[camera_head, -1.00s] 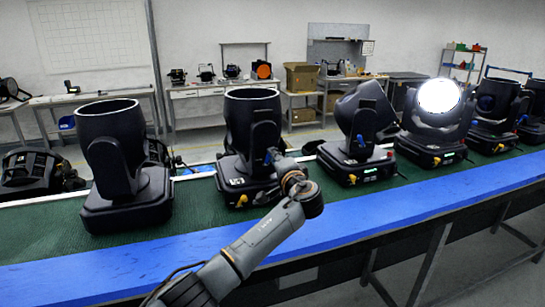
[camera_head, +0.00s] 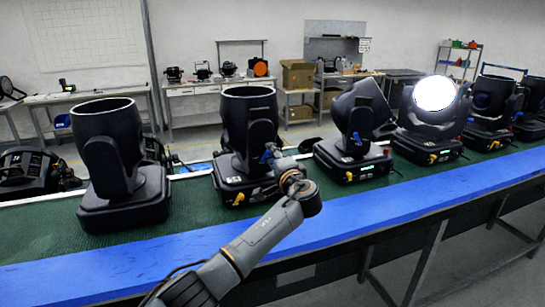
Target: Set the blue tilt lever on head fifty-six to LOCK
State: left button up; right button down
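Several black moving-head lights stand in a row on the green mat (camera_head: 40,236). My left arm reaches up from the bottom to the second head from the left (camera_head: 248,135), whose barrel points upward. A small blue lever (camera_head: 267,153) shows on the side of its yoke. My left gripper (camera_head: 275,157) is at this lever, pointing away from me. Its fingers are small, dark and partly hidden by the wrist, so I cannot tell whether they touch or hold the lever. The number on the head's base is too small to read. My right gripper is out of view.
Another upright head (camera_head: 112,160) stands to the left. A tilted head (camera_head: 360,125) and a lit head (camera_head: 432,110) stand to the right. A blue strip (camera_head: 370,217) runs along the bench's front edge; the mat between the two left heads is clear.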

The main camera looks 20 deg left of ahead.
pick_arm(q)
jog(key=v, duration=1.2)
